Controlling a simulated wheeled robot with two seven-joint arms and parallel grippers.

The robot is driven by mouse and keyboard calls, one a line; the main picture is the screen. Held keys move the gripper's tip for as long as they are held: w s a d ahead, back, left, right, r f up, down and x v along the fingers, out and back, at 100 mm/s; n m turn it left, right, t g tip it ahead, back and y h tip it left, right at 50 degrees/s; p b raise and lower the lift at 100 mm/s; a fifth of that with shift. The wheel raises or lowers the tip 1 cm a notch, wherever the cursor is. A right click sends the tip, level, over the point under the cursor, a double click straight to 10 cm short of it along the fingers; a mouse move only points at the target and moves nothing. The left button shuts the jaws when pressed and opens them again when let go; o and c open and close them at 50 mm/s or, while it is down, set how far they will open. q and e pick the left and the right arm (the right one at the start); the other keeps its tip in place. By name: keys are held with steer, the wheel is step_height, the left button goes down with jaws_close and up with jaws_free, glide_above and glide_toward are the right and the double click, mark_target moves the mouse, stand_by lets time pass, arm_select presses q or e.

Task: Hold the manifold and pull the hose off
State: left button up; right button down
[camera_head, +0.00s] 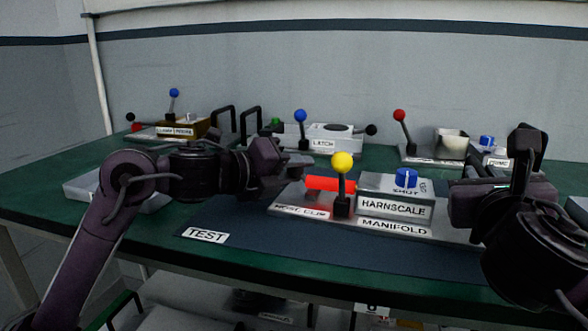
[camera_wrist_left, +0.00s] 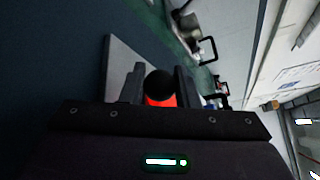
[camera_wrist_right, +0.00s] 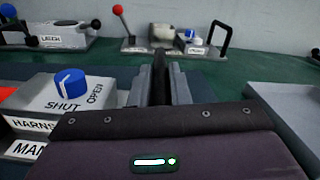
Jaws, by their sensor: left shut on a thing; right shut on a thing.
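The manifold (camera_head: 395,207) is a silver block labelled HARNSCALE on a plate, with a blue knob (camera_head: 406,178) marked SHUT and OPEN. The red hose (camera_head: 330,184) sticks out of its left side, behind an upright yellow-ball lever (camera_head: 342,163) by the HOSE CLIP label. My left gripper (camera_head: 300,172) is shut on the hose's free end; in the left wrist view its black end and red body lie between the fingers (camera_wrist_left: 160,88). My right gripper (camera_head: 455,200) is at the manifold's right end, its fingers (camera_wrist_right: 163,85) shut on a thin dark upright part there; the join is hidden.
Behind stand a LATCH fixture (camera_head: 335,138) with a blue-ball lever, a red-ball lever fixture (camera_head: 420,150) and black handles (camera_head: 250,122). A brown block fixture (camera_head: 185,128) is at the back left. A grey tray (camera_head: 90,186) lies left. The mat labelled TEST (camera_head: 205,236) is clear in front.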

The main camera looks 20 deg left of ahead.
arm_select(q)
steer(key=shift+w+a+f, duration=0.1)
steer(key=shift+w+a, duration=0.05)
steer(key=shift+a, duration=1.35)
steer(key=shift+w+a, duration=0.15)
steer(key=shift+a, duration=1.35)
jaws_close()
arm_select(e)
steer(key=shift+w+d+f, duration=0.1)
steer(key=shift+d+f, duration=0.05)
steer(key=shift+f, duration=0.15)
arm_select(q)
steer(key=o, duration=1)
jaws_free()
steer(key=shift+a, duration=0.1)
steer(key=shift+c, duration=0.2)
steer(key=shift+o, duration=0.4)
steer(key=shift+s, duration=0.15)
steer(key=v, duration=1.2)
arm_select(e)
steer(key=shift+r, duration=0.1)
steer(key=c, duration=1.3)
jaws_free()
steer(key=shift+r, duration=0.1)
